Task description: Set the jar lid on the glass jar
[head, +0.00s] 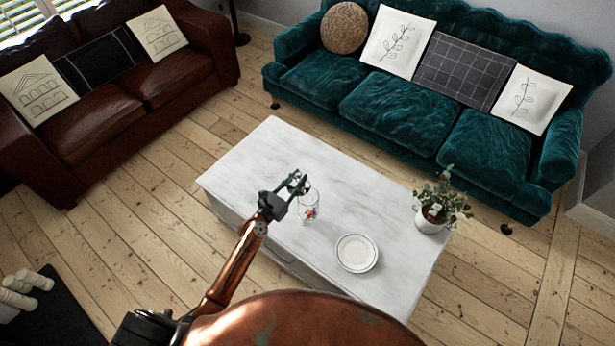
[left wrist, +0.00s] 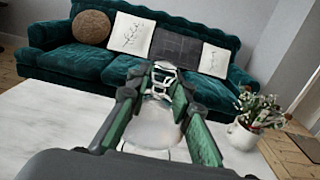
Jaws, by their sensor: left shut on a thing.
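The glass jar (head: 309,207) stands on the white coffee table (head: 260,160), clear, with something small and red in or behind it. My left gripper (head: 298,184) is just above and left of the jar in the head view. In the left wrist view, its green fingers (left wrist: 163,78) close on a small pale thing, likely the jar lid (left wrist: 163,70), whose outline is mostly hidden by the fingers. A clear rounded glass form, likely the jar (left wrist: 157,127), shows between the fingers. I cannot tell whether lid and jar touch. My right gripper is not in view.
A white plate (head: 357,253) lies to the right of the jar on the table. A potted plant (head: 432,217) stands at the table's right end. A teal sofa (head: 390,110) is behind the table, a brown leather sofa (head: 110,100) at left. The table's left part is clear.

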